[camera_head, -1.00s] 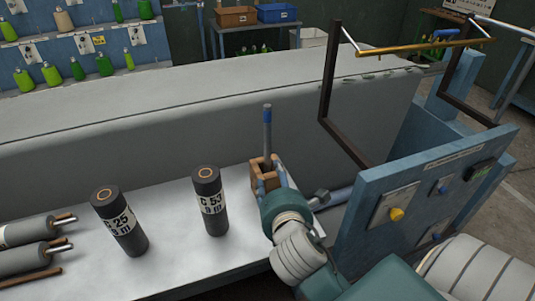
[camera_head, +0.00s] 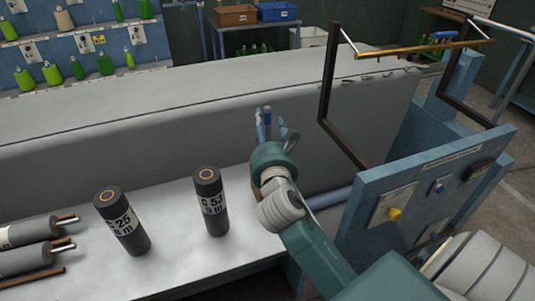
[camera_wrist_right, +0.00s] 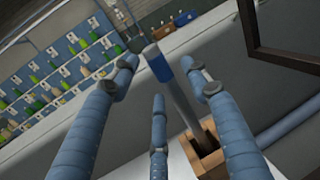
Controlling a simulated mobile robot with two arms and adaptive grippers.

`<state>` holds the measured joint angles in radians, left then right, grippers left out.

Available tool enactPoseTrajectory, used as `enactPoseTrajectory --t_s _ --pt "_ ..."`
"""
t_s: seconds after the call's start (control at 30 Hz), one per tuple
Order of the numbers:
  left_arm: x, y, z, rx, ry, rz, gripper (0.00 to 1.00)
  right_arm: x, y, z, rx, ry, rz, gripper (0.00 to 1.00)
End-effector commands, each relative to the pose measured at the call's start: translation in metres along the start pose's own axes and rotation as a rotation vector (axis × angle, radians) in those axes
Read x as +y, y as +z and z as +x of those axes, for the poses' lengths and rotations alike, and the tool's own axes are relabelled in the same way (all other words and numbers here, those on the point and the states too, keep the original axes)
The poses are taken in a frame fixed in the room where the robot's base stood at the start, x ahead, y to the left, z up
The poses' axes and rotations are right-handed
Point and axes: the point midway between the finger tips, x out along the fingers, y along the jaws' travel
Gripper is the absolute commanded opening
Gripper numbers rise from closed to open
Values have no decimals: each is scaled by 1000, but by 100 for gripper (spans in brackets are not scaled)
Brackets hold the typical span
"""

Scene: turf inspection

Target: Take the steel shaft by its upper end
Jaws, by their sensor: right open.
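The steel shaft (camera_wrist_right: 178,98) stands in a square hole of a wooden block (camera_wrist_right: 207,150) in the right wrist view. It has a blue upper end (camera_wrist_right: 158,64), which also shows in the head view (camera_head: 267,115). My right gripper (camera_wrist_right: 160,85) is open, with its blue fingers spread around the shaft's upper part. I see no finger clearly touching the shaft. In the head view my right gripper (camera_head: 270,122) and wrist hide the block and the lower shaft. My left gripper is not in view.
Two dark upright rolls, marked C 25 (camera_head: 122,222) and C 53 (camera_head: 210,202), stand on the pale bench (camera_head: 180,262). More rolls (camera_head: 28,245) lie at the left. A blue machine panel (camera_head: 420,200) and dark frame (camera_head: 328,90) stand at the right.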

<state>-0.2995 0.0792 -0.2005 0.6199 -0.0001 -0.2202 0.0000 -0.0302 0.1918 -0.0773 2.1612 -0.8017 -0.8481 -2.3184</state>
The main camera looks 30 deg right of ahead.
Motion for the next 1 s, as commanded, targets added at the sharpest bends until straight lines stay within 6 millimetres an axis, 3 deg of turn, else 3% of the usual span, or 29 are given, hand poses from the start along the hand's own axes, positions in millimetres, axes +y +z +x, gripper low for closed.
enactPoseTrajectory --t_s 0.2,0.47,0.7,1.0 --pt "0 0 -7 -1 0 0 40 1 0 28 0 -2 0 47" --pt "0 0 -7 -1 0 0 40 1 -2 32 0 -1 1 47" --pt "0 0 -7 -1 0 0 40 1 -2 32 0 -1 1 3" --pt "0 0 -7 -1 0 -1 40 1 0 31 -3 -1 1 0"
